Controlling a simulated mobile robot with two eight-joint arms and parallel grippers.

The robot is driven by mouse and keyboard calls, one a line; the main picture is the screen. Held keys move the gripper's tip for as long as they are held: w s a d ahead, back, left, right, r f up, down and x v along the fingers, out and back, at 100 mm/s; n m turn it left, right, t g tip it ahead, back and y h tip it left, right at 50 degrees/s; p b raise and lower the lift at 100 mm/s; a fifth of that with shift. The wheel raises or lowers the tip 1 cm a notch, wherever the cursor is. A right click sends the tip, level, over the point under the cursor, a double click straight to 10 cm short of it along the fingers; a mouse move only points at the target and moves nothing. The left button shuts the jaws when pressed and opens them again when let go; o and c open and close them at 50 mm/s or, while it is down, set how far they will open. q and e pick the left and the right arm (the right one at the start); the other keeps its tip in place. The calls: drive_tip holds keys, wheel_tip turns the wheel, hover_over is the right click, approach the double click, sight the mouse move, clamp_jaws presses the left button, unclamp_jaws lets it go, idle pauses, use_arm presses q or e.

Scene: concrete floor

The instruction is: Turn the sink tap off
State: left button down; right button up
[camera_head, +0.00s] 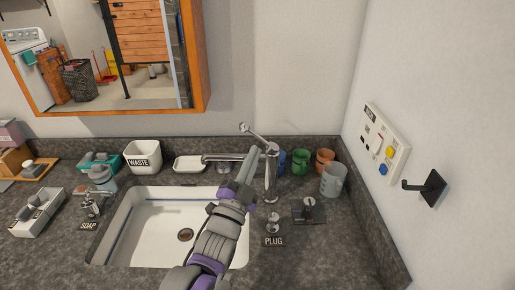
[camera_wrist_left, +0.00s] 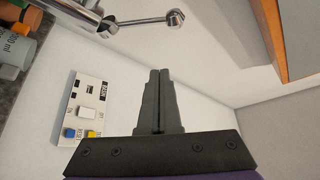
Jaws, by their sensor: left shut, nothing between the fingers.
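The chrome sink tap (camera_head: 271,178) stands at the back right of the white sink (camera_head: 125,225). Its spout points left over the basin, and I see no clear stream of water. Its thin lever (camera_head: 252,131) tilts up and left and ends in a round knob; the lever also shows at the top of the left wrist view (camera_wrist_left: 145,22). My left gripper (camera_head: 252,155) is raised over the sink's right side, close to the tap body in the picture. Its fingers (camera_wrist_left: 159,75) are together and empty, apart from the lever. My right gripper is not in view.
Green (camera_head: 301,161) and orange (camera_head: 325,160) cups and a grey measuring cup (camera_head: 332,180) stand right of the tap. A soap dispenser (camera_head: 90,206) is left of the sink. A switch panel (camera_head: 385,143) and black hook (camera_head: 430,187) project from the right wall. A mirror (camera_head: 110,50) hangs above.

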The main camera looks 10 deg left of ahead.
sight(256, 134)
use_arm(q)
drive_tip(key=w, duration=0.5)
drive_tip(key=w+r, duration=0.1)
drive_tip(key=w, duration=0.2)
drive_tip(key=shift+w+a+p, duration=0.2)
drive_tip(key=shift+a+p, duration=0.1)
drive_tip(key=shift+a, duration=0.1)
drive_tip(key=shift+a+f, duration=0.3)
drive_tip(key=shift+a+f+n+t+y+b, duration=0.15)
drive_tip(key=shift+f+n+t+y+b, duration=0.1)
drive_tip(key=shift+n, duration=0.3)
drive_tip(key=shift+a+f+n+t+y+b, duration=0.15)
drive_tip(key=shift+n+y, duration=0.1)
drive_tip(key=shift+n, duration=0.3)
drive_tip(key=f+n+y+b, duration=0.1)
drive_tip(key=n, duration=0.1)
drive_tip(key=a+f+n+t+y+b, duration=0.1)
drive_tip(key=n, duration=0.1)
drive_tip(key=shift+s+a+f+n+y, duration=0.2)
drive_tip(key=shift+f+n+y, duration=0.05)
drive_tip(key=shift+n+y, duration=0.15)
drive_tip(key=shift+f, duration=0.1)
